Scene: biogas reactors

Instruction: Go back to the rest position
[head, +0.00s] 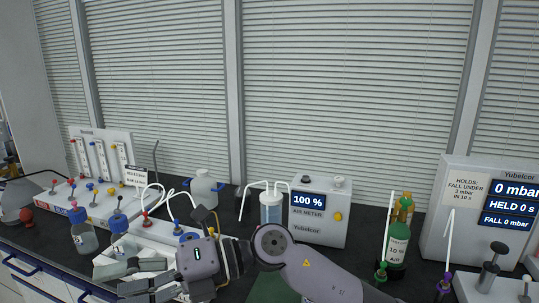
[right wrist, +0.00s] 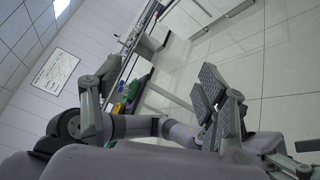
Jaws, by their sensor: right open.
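My right gripper (head: 140,276) is in the head view, low and left of centre. Its arm comes in from the bottom right and bends back to the left. Its grey fingers point left and stand apart, with nothing seen between them. It is over the front part of the dark bench (head: 52,234), in front of the white equipment. In the right wrist view, textured grey finger pads (right wrist: 208,92) show right of centre. My left gripper cannot be made out for certain in either view.
A blue-capped bottle (head: 84,238) stands left of the gripper. A flow panel (head: 100,160), an air meter (head: 318,226), a green gas cylinder (head: 397,245) and a pressure display unit (head: 455,190) line the bench. Open pale floor (right wrist: 275,75) shows in the right wrist view.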

